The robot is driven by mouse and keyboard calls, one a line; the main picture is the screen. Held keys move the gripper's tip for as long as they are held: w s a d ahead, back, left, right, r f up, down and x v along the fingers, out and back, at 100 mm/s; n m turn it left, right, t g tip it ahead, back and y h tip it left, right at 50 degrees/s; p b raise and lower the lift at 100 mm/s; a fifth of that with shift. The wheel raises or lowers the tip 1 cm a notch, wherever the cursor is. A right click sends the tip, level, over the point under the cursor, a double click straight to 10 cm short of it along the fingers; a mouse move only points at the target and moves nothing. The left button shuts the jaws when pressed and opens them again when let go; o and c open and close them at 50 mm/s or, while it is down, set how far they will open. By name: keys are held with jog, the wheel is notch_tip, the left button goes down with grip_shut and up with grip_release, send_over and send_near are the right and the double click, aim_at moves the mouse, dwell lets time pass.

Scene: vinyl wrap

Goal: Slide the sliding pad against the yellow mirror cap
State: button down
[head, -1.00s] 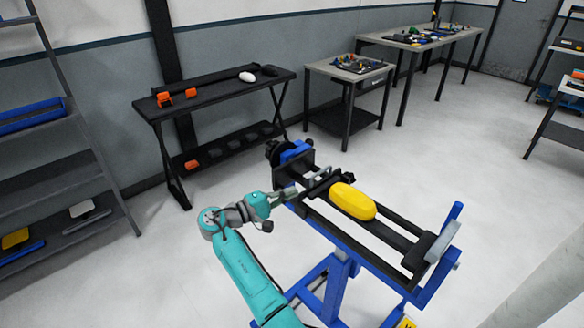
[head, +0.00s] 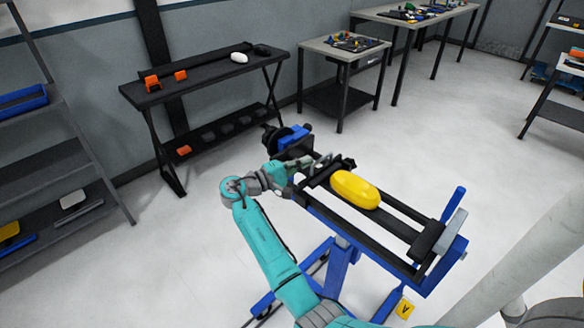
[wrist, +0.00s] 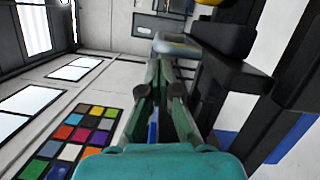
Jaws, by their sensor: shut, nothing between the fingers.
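The yellow mirror cap (head: 356,190) lies on the black rails of a blue-framed stand in the head view. A sliver of yellow, probably the cap, shows at the top edge of the wrist view. The sliding pad (head: 345,163) is a black crossbar with a grey handle, at the cap's upper-left side; I cannot tell whether they touch. In the wrist view the grey handle (wrist: 177,45) is just beyond my fingertips, with black parts of the stand to its right. My gripper (wrist: 166,66) is shut and empty, close to the handle; contact is unclear.
The stand (head: 337,265) has a black end block (head: 428,240) at its lower right. A black table (head: 205,75) with orange parts and a white cap stands behind. A grey work table (head: 342,47) is farther right. Shelves stand at the left; open floor lies between.

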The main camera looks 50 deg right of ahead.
aim_at(322, 178)
jog(key=shift+x, duration=1.25)
jog(key=shift+s, duration=0.1)
jog(key=s, duration=0.4)
jog(key=shift+s+a, duration=0.15)
jog(key=shift+s, duration=0.25)
jog(key=shift+a, duration=0.1)
